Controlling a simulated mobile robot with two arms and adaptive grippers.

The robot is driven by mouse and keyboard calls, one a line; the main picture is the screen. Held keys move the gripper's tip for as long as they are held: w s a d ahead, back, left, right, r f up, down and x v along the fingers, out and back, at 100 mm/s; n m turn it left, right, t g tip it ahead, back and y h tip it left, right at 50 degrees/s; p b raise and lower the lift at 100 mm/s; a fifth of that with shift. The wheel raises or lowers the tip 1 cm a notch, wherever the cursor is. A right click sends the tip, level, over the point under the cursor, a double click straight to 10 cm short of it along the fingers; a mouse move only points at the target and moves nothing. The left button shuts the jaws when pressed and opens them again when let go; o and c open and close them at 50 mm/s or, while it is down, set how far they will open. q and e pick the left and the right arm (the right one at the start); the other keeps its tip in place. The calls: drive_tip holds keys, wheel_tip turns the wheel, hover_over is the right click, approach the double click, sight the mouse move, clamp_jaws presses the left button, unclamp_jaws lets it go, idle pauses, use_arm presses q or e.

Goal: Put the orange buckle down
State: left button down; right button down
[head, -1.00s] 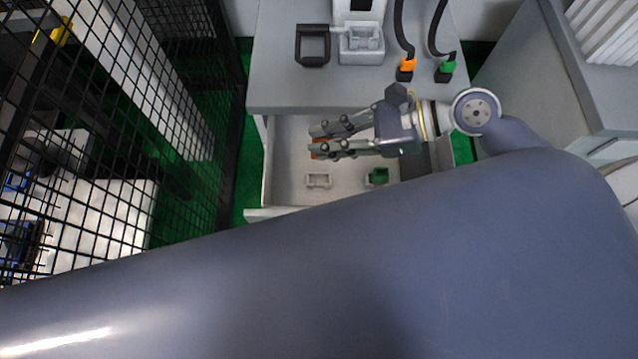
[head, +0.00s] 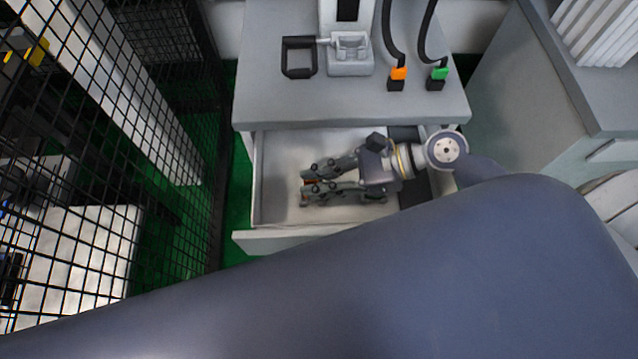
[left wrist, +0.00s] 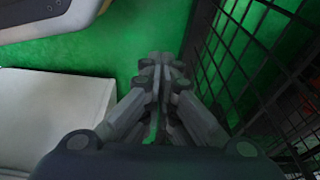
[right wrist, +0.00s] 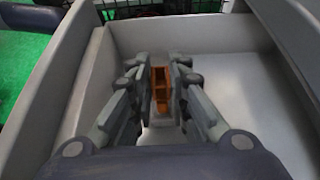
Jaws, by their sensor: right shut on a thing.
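The orange buckle (right wrist: 160,90) is between the fingertips of my right gripper (right wrist: 161,72), which is shut on it. In the head view the right gripper (head: 306,190) reaches in from the right, over and inside the open drawer (head: 274,150). Only a sliver of orange shows at its tips there. The gap between the buckle and the drawer floor cannot be told. My left gripper (left wrist: 160,65) is shut and empty, over green floor beside a black mesh fence. It is out of sight in the head view.
Above the drawer is a grey worktop (head: 275,100) with a black frame (head: 299,57), a grey fixture (head: 350,55), and orange-tipped (head: 398,78) and green-tipped (head: 438,78) cables. A mesh fence (head: 165,120) stands left. The drawer's left floor is clear.

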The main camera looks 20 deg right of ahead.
drive_tip(key=shift+f, duration=0.65)
use_arm(q)
drive_tip(key=shift+w+r, duration=0.3)
drive_tip(key=shift+r, duration=0.55)
drive_tip(key=shift+f, duration=0.2)
use_arm(e)
drive_tip(key=c, duration=1.5)
unclamp_jaws()
drive_tip(key=shift+f, duration=0.15)
drive_tip(key=shift+c, duration=0.2)
